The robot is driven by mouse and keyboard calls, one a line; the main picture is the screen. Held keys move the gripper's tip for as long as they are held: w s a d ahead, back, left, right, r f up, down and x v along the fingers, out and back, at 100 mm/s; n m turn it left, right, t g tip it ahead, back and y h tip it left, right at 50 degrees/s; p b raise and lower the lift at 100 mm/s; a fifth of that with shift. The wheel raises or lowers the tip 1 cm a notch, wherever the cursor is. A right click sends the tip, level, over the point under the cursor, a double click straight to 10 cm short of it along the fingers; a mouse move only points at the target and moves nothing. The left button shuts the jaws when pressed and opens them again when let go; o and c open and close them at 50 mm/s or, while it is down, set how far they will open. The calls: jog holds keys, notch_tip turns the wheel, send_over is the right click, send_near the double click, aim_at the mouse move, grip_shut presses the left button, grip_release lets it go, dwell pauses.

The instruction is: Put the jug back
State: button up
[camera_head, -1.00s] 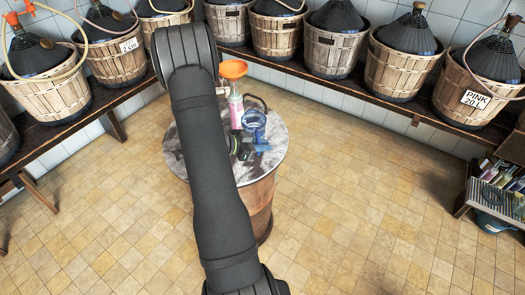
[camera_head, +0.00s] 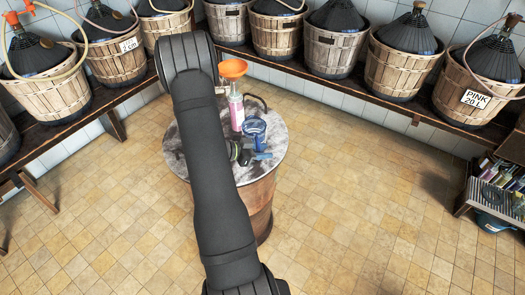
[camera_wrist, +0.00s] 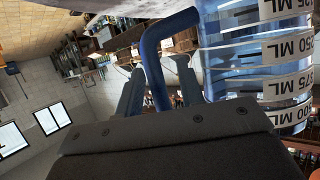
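The jug (camera_head: 254,130) is clear blue with a blue handle and stands on the barrel top (camera_head: 270,172), near its middle. In the wrist view the jug (camera_wrist: 262,60) fills the right side, with white ML labels on its wall. Its handle (camera_wrist: 154,62) passes between the two fingers of my gripper (camera_wrist: 160,75). A gap shows between the handle and the right finger, so the gripper looks open around the handle. In the head view my gripper (camera_head: 246,152) is low beside the jug, partly hidden by my arm.
A pink bottle (camera_head: 236,108) with an orange funnel (camera_head: 233,68) stands close behind the jug. A dark curved item (camera_head: 257,102) is also there. Demijohns in baskets (camera_head: 400,68) line the wall benches. A bottle crate (camera_head: 495,185) is at the right. The floor around the barrel is clear.

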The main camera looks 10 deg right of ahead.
jog(key=shift+a+r, duration=0.1)
jog(key=shift+r, duration=0.1)
jog(key=v, duration=1.1)
jog(key=shift+a, duration=0.35)
jog(key=shift+r, duration=0.15)
jog(key=x, duration=1.2)
jog(key=shift+s, duration=0.1)
